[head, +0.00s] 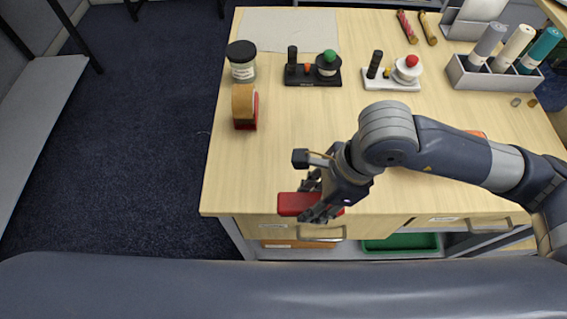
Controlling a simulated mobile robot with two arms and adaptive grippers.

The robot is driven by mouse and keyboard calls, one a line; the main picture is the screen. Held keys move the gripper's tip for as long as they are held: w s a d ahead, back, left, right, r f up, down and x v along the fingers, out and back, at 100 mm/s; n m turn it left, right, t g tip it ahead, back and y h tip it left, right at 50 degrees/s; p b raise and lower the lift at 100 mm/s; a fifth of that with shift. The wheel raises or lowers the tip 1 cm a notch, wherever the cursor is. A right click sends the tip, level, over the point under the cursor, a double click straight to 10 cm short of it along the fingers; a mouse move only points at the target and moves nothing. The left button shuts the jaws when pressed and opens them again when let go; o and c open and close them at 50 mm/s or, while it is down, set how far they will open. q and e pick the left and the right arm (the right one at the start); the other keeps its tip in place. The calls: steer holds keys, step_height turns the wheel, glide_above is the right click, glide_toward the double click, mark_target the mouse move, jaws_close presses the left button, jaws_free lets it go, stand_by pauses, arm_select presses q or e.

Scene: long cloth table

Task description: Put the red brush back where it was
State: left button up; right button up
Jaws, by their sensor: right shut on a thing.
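The red brush (294,205) is a red, bar-shaped thing lying across the fingers of my right gripper (322,208). The right gripper is shut on it at the front edge of the table. Its left part sticks out to the left of the fingers, and a small bit shows on their right. The fingers hide its middle. I cannot tell for sure whether it touches the table or is held a little above it. My left gripper is not in view.
On the wooden table (285,130) stand a dark-lidded jar (242,68), a brown-and-red block (245,108), a black stand (312,82), a white stand (391,84) and a grey rack (494,84) with rolls. A green tray (400,244) sits below. The left-middle tabletop is clear.

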steer(key=w+a+p, duration=0.1)
steer(key=w, duration=0.2)
steer(key=w+a+p, duration=0.1)
steer(key=w+a, duration=0.1)
steer(key=w, duration=0.1)
steer(key=w+a+p, duration=0.1)
steer(key=w, duration=0.2)
steer(key=shift+a+f, duration=0.2)
steer(key=shift+w+a+f, duration=0.1)
steer(key=shift+w+a, duration=0.2)
steer(key=shift+w, duration=0.35)
steer(key=shift+f+p, duration=0.4)
steer(key=shift+p, duration=0.2)
step_height(320, 180, down, 2)
steer(key=shift+w+f+p, duration=0.1)
steer(key=shift+f+p, duration=0.1)
steer(key=shift+p, duration=0.25)
steer(key=shift+f, duration=0.2)
steer(key=shift+f, duration=0.1)
